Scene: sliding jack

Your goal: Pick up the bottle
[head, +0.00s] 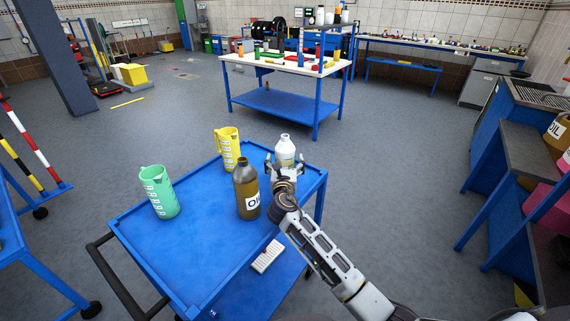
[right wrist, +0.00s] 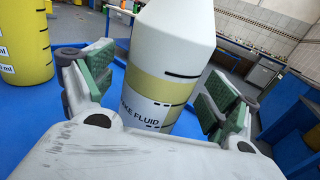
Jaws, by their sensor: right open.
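A white bottle (head: 285,148) with a yellow band stands upright on the blue cart (head: 175,262). In the right wrist view the bottle (right wrist: 165,65) fills the middle, with "KE FLUID" readable on its label. My right gripper (head: 285,165) is open on the near side of the white bottle, one finger to each side. In the wrist view the green finger pads show gaps to the bottle. A brown bottle (head: 246,190) marked "OIL" stands to the left of the gripper. My left gripper is not in view.
A yellow jug (head: 228,148) and a green jug (head: 159,192) stand left on the cart. A white slotted item (head: 267,257) lies on the lower shelf. The cart has a raised rim. A white-topped workbench (head: 285,64) stands behind, across open floor.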

